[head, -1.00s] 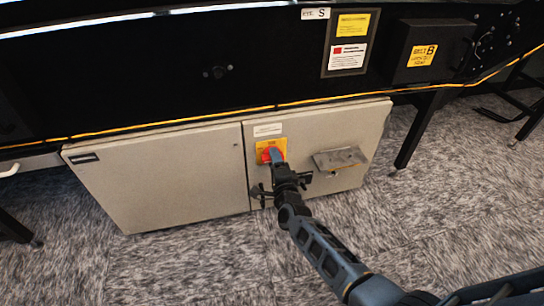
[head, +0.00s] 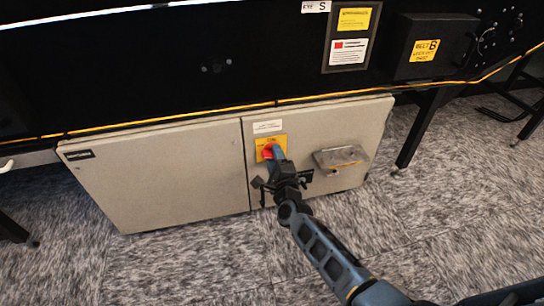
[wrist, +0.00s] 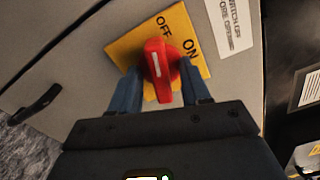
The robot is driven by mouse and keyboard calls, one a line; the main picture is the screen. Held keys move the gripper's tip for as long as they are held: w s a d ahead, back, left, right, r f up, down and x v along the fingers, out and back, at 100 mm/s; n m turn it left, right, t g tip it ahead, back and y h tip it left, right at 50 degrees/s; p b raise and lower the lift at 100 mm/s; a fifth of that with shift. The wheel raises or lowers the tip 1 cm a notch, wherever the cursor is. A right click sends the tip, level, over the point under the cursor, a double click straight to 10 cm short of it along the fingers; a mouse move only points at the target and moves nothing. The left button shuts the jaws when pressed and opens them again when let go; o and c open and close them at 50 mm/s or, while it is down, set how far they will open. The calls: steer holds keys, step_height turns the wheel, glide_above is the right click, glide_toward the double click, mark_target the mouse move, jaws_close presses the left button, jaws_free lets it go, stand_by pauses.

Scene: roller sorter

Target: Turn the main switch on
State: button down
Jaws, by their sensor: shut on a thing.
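The main switch is a red rotary knob (wrist: 153,62) with a white line on its handle. It sits on a yellow plate (wrist: 122,47) marked OFF and ON. In the wrist view its handle points up, close beside the word OFF, with ON farther right. In the head view the red knob (head: 267,152) shows on the right cabinet door. My gripper (wrist: 160,88) has its blue fingers on either side of the knob and is shut on it. In the head view my gripper (head: 277,154) covers part of the plate.
The beige cabinet (head: 160,180) stands under the black machine body. A metal bracket (head: 340,157) sticks out right of the switch, and a dark door handle (head: 257,183) is below left.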

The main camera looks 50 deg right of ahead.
steer(key=m+b, duration=0.1)
steer(key=m, duration=0.2)
steer(key=d+m+b, duration=0.1)
steer(key=m, duration=0.1)
steer(key=shift+w+d+f+b, duration=0.1)
steer(key=shift+w+b, duration=0.2)
steer(key=shift+w, duration=0.05)
steer(key=shift+m, duration=1.2)
steer(key=m, duration=0.4)
steer(key=shift+m, duration=0.4)
steer(key=m, duration=0.3)
steer(key=shift+m, duration=0.4)
steer(key=c, duration=1)
jaws_free()
steer(key=shift+w+d, duration=0.15)
steer(key=shift+r, duration=0.2)
